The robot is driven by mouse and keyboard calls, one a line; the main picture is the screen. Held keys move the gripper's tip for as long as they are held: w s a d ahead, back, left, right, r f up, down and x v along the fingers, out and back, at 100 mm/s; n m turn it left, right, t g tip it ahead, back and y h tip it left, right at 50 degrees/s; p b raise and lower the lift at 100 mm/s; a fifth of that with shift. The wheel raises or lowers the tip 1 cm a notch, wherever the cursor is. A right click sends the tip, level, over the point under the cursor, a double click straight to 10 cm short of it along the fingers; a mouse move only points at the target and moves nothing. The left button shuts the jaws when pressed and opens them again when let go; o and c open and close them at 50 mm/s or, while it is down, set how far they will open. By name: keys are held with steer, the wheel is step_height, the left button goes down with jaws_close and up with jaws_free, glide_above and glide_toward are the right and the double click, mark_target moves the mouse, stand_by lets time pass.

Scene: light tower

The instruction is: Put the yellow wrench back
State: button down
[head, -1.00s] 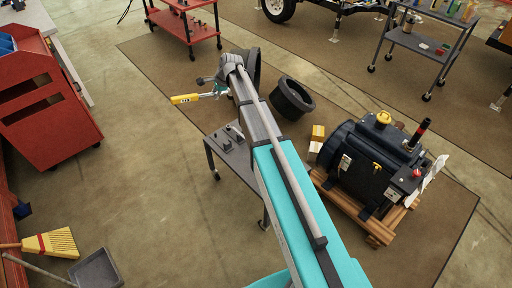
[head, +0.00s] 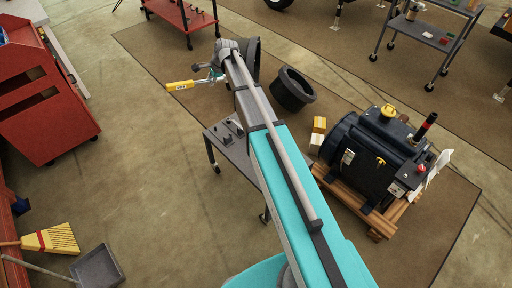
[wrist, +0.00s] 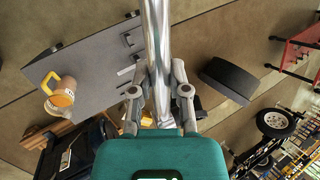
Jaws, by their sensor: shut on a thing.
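The yellow wrench (head: 180,85) is held out to the left of my arm's end in the head view, in the air. My gripper (head: 215,77) is shut on it near its inner end. In the wrist view, my gripper's fingers (wrist: 160,95) close on a shiny metal shaft (wrist: 157,45) that runs up out of the frame. The yellow part is not visible there. A small grey table (head: 238,150) with dark holder pieces on top stands below my arm, partly hidden by it. It also shows in the wrist view (wrist: 92,75).
A red cabinet (head: 45,100) is at left. Floor between cabinet and table is clear.

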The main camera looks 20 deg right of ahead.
steer(key=shift+f, duration=0.1)
steer(key=d+f+n+t+h+b, duration=0.1)
steer(key=d+f+n+h+b, duration=0.3)
steer(key=f+n+b, duration=0.4)
steer(key=s+d+f+n+t+h+b, duration=0.1)
steer(key=d+f+n+h+b, duration=0.4)
steer(key=f+b, duration=1.2)
steer(key=d+f+n+t+h+b, duration=0.2)
steer(key=f+n+b, duration=0.9)
steer(key=b, duration=1.1)
steer(key=d+f+h, duration=0.1)
steer(key=d+h, duration=0.1)
steer(key=shift+s+d+f+n+t+h, duration=0.3)
steer(key=shift+f+t, duration=0.1)
steer(key=shift+f, duration=0.1)
step_height(320, 180, down, 6)
steer(key=b, duration=0.6)
